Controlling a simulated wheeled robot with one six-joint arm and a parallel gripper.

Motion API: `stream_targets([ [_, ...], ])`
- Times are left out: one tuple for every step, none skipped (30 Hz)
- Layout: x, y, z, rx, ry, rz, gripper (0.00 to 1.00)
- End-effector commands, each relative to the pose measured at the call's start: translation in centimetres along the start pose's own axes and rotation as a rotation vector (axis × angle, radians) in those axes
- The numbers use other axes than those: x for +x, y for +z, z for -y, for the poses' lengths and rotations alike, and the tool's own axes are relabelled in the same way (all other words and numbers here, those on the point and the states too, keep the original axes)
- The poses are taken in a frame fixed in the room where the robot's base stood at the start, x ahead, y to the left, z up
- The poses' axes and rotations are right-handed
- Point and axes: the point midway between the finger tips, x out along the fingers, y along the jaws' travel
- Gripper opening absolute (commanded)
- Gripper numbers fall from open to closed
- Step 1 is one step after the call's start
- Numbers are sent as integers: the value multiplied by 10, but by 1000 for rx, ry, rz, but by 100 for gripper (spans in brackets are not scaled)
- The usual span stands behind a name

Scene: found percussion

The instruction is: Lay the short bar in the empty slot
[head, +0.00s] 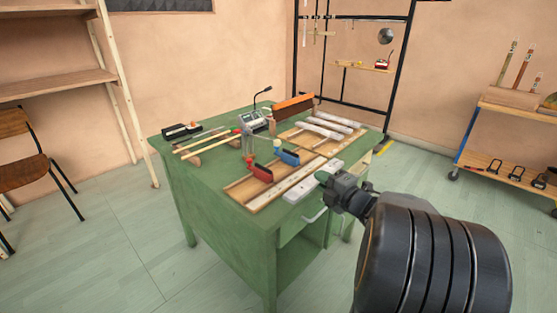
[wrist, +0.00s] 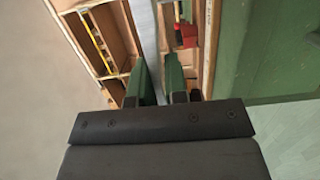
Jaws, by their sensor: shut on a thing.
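My gripper (head: 324,180) is at the front right edge of the green table. In the wrist view its two green fingers (wrist: 161,84) are closed on a pale grey bar (wrist: 146,28), which runs away from them toward the top of the picture. In the head view a pale bar with small holes (head: 309,184) lies beside the gripper, along the wooden frame (head: 262,203). I cannot tell whether it is the same bar. Several pale bars (head: 332,119) lie across the frame's far part. Bare wood shows between them and the clamps. The empty slot is not clear at this size.
A red clamp (head: 261,173) and a blue clamp (head: 288,157) stand on the frame. An orange-brown block (head: 293,106) is behind. Mallets and sticks (head: 205,143) lie at the left. In the wrist view, wooden compartments (wrist: 123,64) hold a yellow level (wrist: 98,42) beneath my gripper.

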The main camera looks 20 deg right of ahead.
Motion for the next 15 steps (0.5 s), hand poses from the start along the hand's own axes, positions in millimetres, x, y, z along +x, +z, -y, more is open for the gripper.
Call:
stream_targets([
  [6, 0, 0, -1, 1, -3, 0],
  [11, -1, 1, -1, 0, -4, 0],
  [19, -1, 1, -1, 1, -6, 0],
  [26, -1, 2, 0, 1, -6, 0],
  [33, -2, 2, 0, 0, -8, 0],
  [44, -1, 2, 0, 1, -7, 0],
  [52, -2, 2, 0, 1, -9, 0],
  [60, -2, 2, 1, 1, -7, 0],
  [70, -2, 2, 0, 1, -7, 0],
  [78, -2, 2, 0, 0, -7, 0],
  [85, -2, 2, 0, 1, -6, 0],
  [94, -2, 2, 0, 0, -6, 0],
  [100, -1, 2, 0, 1, -5, 0],
  [106, -1, 1, 0, 1, -4, 0],
  [112, -1, 2, 0, 0, -4, 0],
])
